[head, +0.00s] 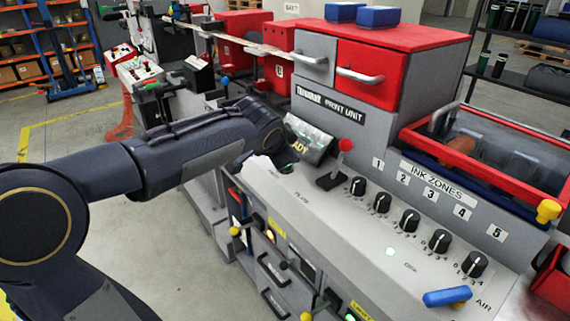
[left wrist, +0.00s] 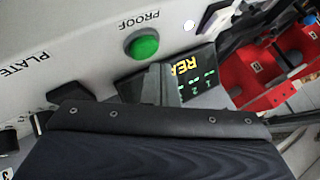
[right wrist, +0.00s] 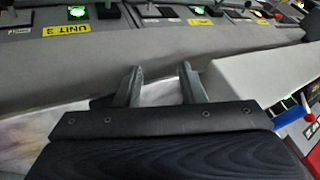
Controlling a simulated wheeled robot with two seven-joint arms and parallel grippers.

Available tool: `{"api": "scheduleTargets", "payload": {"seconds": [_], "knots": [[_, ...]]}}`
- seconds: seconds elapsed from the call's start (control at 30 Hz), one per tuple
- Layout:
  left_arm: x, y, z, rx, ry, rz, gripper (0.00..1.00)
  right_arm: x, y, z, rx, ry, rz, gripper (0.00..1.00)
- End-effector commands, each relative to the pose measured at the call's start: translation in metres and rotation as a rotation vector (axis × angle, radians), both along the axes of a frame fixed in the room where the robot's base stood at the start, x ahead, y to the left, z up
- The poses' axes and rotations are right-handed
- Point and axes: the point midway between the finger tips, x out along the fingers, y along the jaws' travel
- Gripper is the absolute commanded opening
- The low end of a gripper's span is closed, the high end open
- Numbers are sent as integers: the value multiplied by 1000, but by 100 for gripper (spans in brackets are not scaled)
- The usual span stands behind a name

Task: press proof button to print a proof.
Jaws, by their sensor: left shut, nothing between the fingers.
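The green proof button (left wrist: 143,43) shows in the left wrist view, under the printed word PROOF on the pale panel. My left gripper (left wrist: 160,72) is shut and empty, with its fingertips just below the button in that view. I cannot tell how far they are from the panel. My right gripper (right wrist: 163,75) is open and empty in the right wrist view, and is out of sight in the head view.
A small display (head: 309,143) with yellow letters stands beside my left wrist. A red-knobbed lever (head: 345,146) and a row of black ink knobs (head: 410,221) are to its right. In the right wrist view, pale panel edges and lit units lie beyond my right fingers.

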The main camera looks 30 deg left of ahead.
Motion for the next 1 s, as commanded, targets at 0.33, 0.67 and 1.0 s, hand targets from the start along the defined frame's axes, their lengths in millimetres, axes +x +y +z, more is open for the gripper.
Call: {"api": "scheduleTargets", "payload": {"seconds": [0.33,0.67,1.0], "knots": [[0,0,0,0,0,0,0,0,0,0,0,0,0,36],[0,0,-7,0,0,0,0,0,0,-7,0,0,0,36],[0,0,-8,0,0,0,0,0,0,-9,0,0,0,36]]}}
